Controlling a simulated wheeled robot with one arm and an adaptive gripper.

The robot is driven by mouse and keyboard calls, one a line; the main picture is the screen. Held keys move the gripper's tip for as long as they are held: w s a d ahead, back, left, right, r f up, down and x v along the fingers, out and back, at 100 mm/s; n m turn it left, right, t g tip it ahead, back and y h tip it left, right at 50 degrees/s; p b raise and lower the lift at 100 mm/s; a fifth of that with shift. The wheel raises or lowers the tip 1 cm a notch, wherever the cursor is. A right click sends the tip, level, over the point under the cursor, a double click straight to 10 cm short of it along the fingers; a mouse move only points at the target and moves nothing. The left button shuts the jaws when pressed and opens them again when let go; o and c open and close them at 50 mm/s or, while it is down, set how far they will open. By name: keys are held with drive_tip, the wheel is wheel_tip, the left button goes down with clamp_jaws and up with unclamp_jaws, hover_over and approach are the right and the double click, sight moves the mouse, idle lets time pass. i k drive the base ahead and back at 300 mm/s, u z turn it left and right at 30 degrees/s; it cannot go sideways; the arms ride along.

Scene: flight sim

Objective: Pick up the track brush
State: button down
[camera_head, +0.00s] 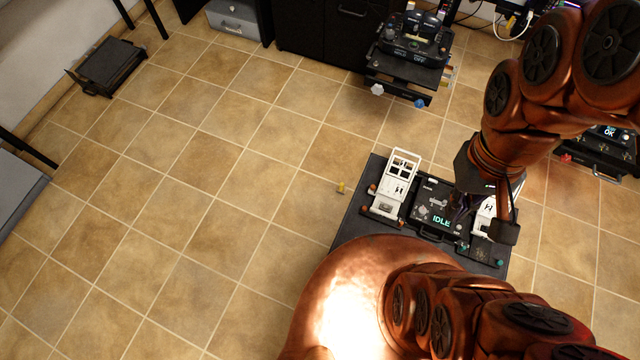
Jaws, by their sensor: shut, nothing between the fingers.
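I cannot pick out the track brush for certain. A small yellow upright object (341,187) stands on or just above the tiled floor, left of a dark platform (348,225); it is too small to identify. My gripper (482,208) hangs over the right part of this platform, shut and empty. It partly covers a dark console (436,212) whose screen reads IDLE, and a white frame (484,222) to the right. How high my gripper is above them is hard to tell.
Another white frame (398,180) stands left of the console. A cart with a lit device (413,50) stands at the back, beside dark cabinets (320,28). Another device (600,148) is at the right. A low black stand (108,65) is far left. The tiled floor between is clear.

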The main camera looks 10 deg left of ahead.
sight(340, 189)
drive_tip(key=u, duration=0.25)
drive_tip(key=k, duration=0.4)
drive_tip(key=u, duration=0.2)
drive_tip(key=i, duration=0.5)
drive_tip(key=z, duration=2.3)
drive_tip(key=k, duration=1.3)
drive_tip(key=u, duration=0.45)
